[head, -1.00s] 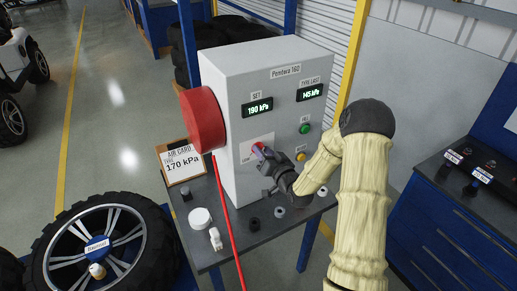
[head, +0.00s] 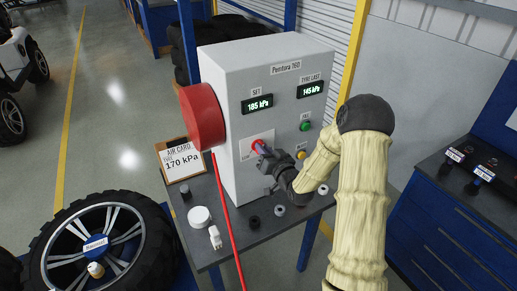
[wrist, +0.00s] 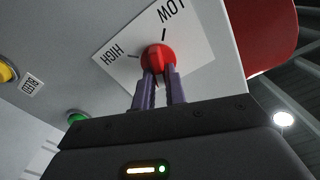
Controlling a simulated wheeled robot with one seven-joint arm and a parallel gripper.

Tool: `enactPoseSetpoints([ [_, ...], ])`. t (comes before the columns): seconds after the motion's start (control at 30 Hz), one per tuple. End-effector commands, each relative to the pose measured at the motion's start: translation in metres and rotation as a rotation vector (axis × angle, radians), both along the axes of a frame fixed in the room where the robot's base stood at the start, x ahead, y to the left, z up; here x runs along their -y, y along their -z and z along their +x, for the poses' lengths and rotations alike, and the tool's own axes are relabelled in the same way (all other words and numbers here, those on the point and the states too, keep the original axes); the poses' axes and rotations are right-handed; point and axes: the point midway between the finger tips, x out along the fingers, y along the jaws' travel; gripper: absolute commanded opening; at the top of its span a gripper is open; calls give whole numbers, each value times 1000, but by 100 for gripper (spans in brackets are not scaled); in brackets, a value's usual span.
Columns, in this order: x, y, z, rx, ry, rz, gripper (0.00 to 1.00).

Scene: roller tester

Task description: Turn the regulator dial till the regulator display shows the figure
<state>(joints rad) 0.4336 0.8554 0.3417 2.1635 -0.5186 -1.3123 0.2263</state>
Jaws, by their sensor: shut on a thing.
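The regulator (head: 232,140) is a grey box with a red hose reel on its left side. Its SET display (head: 257,104) reads 185 kPa and its TYRE LAST display (head: 310,90) reads 145 kPa. The red regulator dial (wrist: 158,58) sits on a white plate marked LOW and HIGH in the wrist view. My gripper (head: 262,150) is shut on the dial, with its purple fingers on either side of it. In the head view the gripper partly hides the dial. The air card (head: 182,161) beside the box reads 170 kPa.
A green button (head: 305,126) and a yellow button (head: 302,155) are on the box face, close to my arm. A white cap (head: 199,217) and small parts lie on the table (head: 243,238). A red hose (head: 228,220) hangs in front. A wheel (head: 70,262) lies at lower left.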

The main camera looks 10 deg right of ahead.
Motion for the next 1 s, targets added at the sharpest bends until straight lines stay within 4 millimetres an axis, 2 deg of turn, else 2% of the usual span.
enactPoseSetpoints([
  [1.0, -3, 1, -1, 83, -1, -258, 0],
])
